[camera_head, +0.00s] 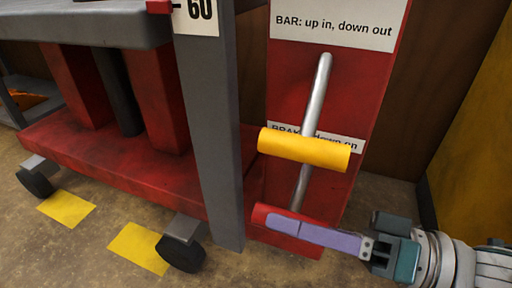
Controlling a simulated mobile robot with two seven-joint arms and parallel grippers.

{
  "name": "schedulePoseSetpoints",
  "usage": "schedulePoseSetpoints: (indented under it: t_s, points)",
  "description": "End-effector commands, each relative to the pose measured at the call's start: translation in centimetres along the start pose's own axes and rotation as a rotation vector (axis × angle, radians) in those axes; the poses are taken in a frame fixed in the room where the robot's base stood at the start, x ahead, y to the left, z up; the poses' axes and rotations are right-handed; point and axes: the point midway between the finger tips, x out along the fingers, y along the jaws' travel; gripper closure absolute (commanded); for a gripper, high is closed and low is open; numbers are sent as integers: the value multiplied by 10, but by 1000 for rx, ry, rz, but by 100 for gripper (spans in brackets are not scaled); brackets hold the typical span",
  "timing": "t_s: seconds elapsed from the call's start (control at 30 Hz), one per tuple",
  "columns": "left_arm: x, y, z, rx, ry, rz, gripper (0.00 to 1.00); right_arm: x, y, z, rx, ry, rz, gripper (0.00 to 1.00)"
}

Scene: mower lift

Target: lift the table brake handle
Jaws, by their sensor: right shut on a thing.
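My right gripper (285,224) comes in from the lower right, with its purple fingers lying along a red crossbar handle (258,213) low on the red panel. It is shut on this red handle, whose left end shows past the fingertips. A silver rod (319,85) runs down the panel toward the red handle. A yellow crossbar handle (304,149) sits higher, in front of the rod, and nothing grips it. It partly covers a white label (344,141) that starts with "BRAK" and ends with "down on". My left gripper is out of view.
The red panel (284,75) bears a white sign (339,22) reading "BAR: up in, down out". To the left stand a grey post (210,130) and a red base (110,160) on black casters (181,253). Yellow floor markings (139,247) lie beside the casters.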

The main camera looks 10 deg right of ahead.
Motion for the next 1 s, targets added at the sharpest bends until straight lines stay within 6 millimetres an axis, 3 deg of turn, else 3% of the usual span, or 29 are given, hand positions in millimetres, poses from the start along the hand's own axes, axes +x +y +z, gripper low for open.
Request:
schedulePoseSetpoints:
  t_s: [0.2,0.23,0.43,0.77,1.0]
  points:
    - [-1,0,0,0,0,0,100,3,-7,-7,-8,16,-23,100]
    - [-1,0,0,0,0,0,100,3,-7,-8,-8,16,-23,61]
    - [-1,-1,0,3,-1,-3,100,3,-6,-7,-7,15,-20,39]
    - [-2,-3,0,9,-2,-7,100,-3,-4,-4,-3,8,-12,38]
    - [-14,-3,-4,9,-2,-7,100,-46,-4,-6,-3,8,-8,38]
